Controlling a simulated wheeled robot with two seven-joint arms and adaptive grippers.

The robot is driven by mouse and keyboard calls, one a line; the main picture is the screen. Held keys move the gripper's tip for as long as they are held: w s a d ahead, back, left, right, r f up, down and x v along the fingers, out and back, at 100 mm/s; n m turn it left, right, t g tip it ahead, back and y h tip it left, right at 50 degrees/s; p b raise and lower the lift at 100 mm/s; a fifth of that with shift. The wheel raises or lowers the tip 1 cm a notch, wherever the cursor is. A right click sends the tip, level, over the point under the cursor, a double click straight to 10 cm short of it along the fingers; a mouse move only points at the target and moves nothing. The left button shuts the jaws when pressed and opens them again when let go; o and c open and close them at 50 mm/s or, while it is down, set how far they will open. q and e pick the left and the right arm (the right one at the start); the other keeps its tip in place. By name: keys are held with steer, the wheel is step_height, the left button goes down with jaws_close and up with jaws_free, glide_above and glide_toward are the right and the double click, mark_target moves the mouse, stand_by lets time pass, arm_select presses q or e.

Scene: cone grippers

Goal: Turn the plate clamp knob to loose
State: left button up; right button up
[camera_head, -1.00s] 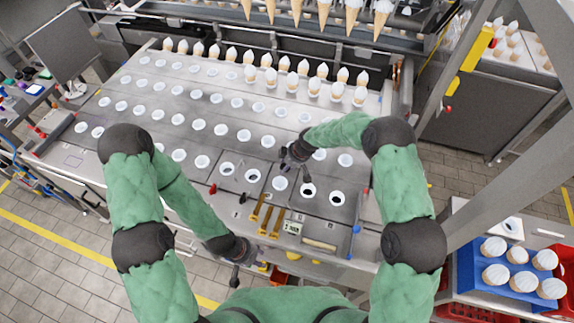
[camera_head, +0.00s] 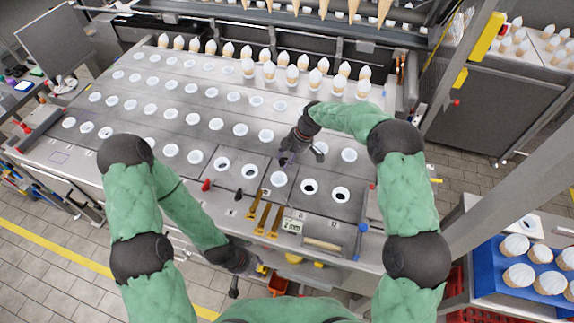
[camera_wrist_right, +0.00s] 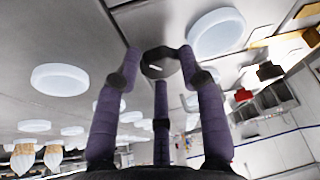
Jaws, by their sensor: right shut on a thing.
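My right gripper (camera_head: 285,158) is low over the middle of the steel table in the head view. In the right wrist view, its purple fingers (camera_wrist_right: 160,80) are closed around a dark, many-sided knob (camera_wrist_right: 160,62) with a pale mark on its face. I take this to be the plate clamp knob; in the head view the hand hides it. The knob's setting cannot be read. My left gripper (camera_head: 237,278) hangs low at the table's front edge, away from the knob. Its fingers are too small and dark to tell open from shut.
Rows of white cups sit in the table (camera_head: 150,110), with filled cones (camera_head: 290,76) behind. A red knob (camera_head: 206,185) and a black knob (camera_head: 238,196) stand left of yellow-brown handles (camera_head: 262,217). A blue-handled lever (camera_head: 359,242) stands at right.

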steer(key=shift+w+a+f+n+g+b, duration=0.15)
steer(key=shift+n+g+b, duration=0.35)
steer(key=shift+n, duration=0.5)
steer(key=n+b, duration=0.1)
steer(key=n, duration=0.1)
steer(key=shift+n+g, duration=0.4)
steer(key=shift+a+n+g+h, duration=0.1)
steer(key=shift+n+g+h, duration=0.25)
steer(key=shift+n, duration=0.45)
steer(key=shift+w+n+g+h, duration=0.1)
steer(key=shift+n+g+h, duration=0.4)
steer(key=shift+n, duration=1.2)
steer(key=o, duration=1.1)
steer(key=shift+r, duration=0.2)
steer(key=shift+r, duration=0.1)
